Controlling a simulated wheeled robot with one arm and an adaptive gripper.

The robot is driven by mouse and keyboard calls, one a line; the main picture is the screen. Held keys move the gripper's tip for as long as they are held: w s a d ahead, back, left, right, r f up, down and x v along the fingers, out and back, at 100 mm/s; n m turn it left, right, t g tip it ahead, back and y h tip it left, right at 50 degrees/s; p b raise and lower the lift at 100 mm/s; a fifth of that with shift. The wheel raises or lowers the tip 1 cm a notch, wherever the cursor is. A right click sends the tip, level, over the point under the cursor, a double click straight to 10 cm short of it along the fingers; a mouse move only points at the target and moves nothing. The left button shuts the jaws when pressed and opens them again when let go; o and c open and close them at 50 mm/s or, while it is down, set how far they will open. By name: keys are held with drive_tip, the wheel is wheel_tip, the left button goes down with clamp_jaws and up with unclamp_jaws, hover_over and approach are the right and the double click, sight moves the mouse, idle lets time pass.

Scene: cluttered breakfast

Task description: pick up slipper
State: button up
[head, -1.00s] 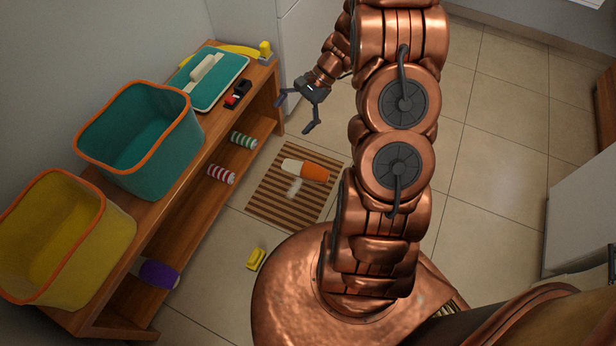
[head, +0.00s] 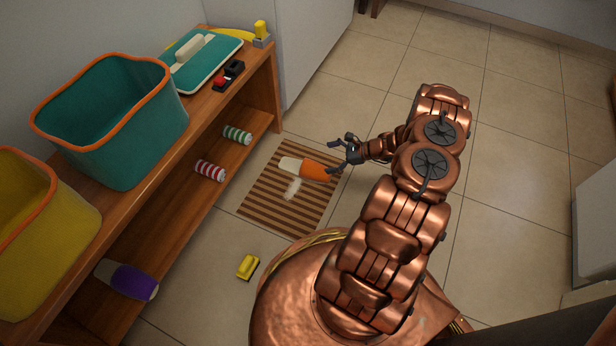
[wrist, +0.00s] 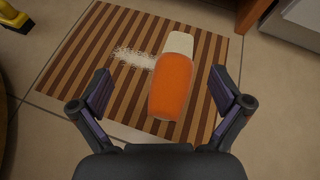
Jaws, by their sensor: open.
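An orange slipper (head: 316,171) with a cream end lies on the brown striped mat (head: 262,210) on the floor. In the wrist view the slipper (wrist: 172,85) lies ahead of and between my fingers, its orange end nearer me and its cream end pointing away. My gripper (head: 340,157) is open and empty. In the head view it is at the slipper's orange end, on the right. In the wrist view a finger of my gripper (wrist: 161,90) shows on each side of the slipper, apart from it. A purple slipper (head: 133,282) lies on the lower shelf.
A pale patch (head: 293,188) marks the mat beside the slipper. A yellow brush-like item (head: 248,266) lies on the floor. The wooden shelf (head: 262,88) on the left bears a teal bin (head: 110,120) and a yellow bin (head: 45,235). Floor tiles to the right are clear.

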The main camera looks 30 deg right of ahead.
sight(327, 175)
drive_tip(key=d+f+m+b, duration=0.1)
drive_tip(key=f, duration=0.3)
drive_tip(key=s+f+m+t+h+b, duration=0.1)
drive_tip(key=f, duration=0.2)
drive_tip(key=d+f+m+t+b, duration=0.1)
drive_tip(key=f, duration=0.3)
drive_tip(key=shift+s+d+f+m+h+b, duration=0.3)
drive_tip(key=shift+d+f+m, duration=0.05)
drive_tip(key=shift+m, duration=0.05)
drive_tip(key=shift+w+a+f+t+b, duration=0.1)
drive_tip(key=shift+w+a+f+b, duration=0.2)
drive_tip(key=shift+w+b, duration=0.15)
drive_tip(key=shift+w+a+f+t+b, duration=0.1)
drive_tip(key=shift+w+a+f+b, duration=0.1)
drive_tip(key=shift+w+a+b, duration=0.25)
drive_tip(key=shift+w+a+f+t+b, duration=0.1)
drive_tip(key=shift+w+a+f+b, duration=0.15)
drive_tip(key=shift+w, duration=0.35)
drive_tip(key=shift+r+b+x, duration=0.15)
drive_tip(key=shift+b+x, duration=0.4)
drive_tip(key=shift+x, duration=0.4)
drive_tip(key=shift+r+b+x, duration=0.1)
drive_tip(key=shift+b+x, duration=0.4)
drive_tip(key=shift+x, duration=0.4)
drive_tip(key=shift+w, duration=0.15)
drive_tip(key=c, duration=1.1)
drive_tip(key=shift+o, duration=0.2)
drive_tip(key=shift+r, duration=0.15)
